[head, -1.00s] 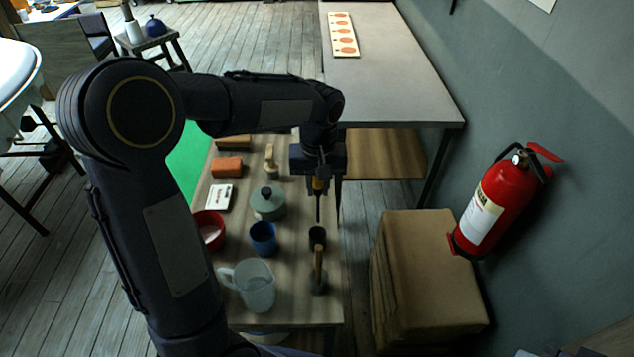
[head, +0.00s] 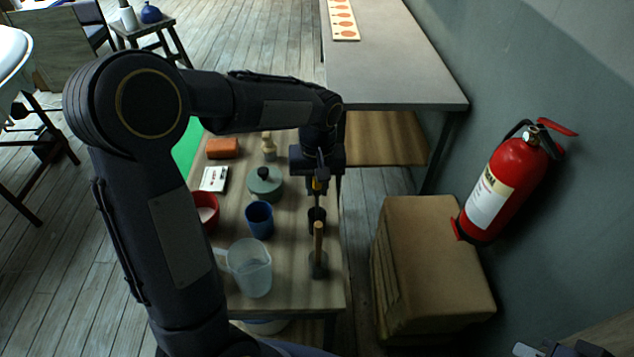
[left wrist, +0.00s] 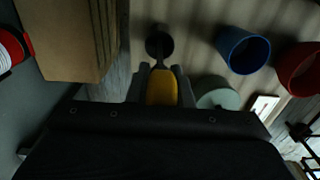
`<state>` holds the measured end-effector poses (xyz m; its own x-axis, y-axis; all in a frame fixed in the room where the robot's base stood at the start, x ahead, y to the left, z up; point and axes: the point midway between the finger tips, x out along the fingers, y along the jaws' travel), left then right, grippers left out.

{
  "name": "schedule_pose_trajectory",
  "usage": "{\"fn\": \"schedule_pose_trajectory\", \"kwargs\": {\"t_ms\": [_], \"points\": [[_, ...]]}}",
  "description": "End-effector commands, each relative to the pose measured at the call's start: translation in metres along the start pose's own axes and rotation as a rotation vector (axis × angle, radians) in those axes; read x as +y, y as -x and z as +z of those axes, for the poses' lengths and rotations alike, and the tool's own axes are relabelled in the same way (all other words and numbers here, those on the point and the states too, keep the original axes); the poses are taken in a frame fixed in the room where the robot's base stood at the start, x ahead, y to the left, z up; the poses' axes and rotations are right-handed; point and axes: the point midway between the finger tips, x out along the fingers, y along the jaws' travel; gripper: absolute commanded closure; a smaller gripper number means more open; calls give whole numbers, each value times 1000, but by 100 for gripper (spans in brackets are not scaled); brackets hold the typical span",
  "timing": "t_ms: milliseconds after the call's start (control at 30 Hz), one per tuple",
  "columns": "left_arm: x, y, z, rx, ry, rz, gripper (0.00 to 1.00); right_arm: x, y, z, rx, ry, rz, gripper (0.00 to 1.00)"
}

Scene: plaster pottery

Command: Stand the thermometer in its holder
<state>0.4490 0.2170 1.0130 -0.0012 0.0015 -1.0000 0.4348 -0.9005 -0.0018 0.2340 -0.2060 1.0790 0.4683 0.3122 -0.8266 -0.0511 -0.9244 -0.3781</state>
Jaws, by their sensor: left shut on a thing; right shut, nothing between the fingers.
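My left gripper (head: 316,188) is shut on the thermometer (head: 317,186), which has a yellow body and a thin dark probe pointing down. The yellow body also shows between the fingers in the left wrist view (left wrist: 161,88). The holder, a small dark cup (head: 317,222), stands on the wooden table right below the gripper; it also shows in the left wrist view (left wrist: 159,42). The probe reaches the cup's mouth; I cannot tell how far inside its tip is. My right gripper (head: 565,349) shows only in part at the bottom right edge, shut and empty.
A cardboard box (head: 430,260) is right of the table.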

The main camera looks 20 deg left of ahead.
Motion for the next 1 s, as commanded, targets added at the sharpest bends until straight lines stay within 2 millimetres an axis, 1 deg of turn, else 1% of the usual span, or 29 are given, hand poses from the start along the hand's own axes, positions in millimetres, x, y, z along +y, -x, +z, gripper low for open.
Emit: {"fn": "schedule_pose_trajectory", "kwargs": {"t_ms": [33,133,467,500,667,900,1000], "points": [[0,-6,0,0,0,0,100,2,-4,2,0,0,0,100],[0,-10,0,0,0,0,100,3,-6,3,0,0,0,100],[0,-10,0,0,0,0,100,3,-6,3,0,0,0,100],[0,-10,0,0,0,0,77,3,-6,3,0,0,0,100],[0,-10,0,0,0,0,56,3,-6,3,0,0,0,100],[0,-10,0,0,0,0,55,3,-7,3,0,0,0,100],[0,-6,0,1,0,0,55,3,-7,4,0,0,0,100]]}}
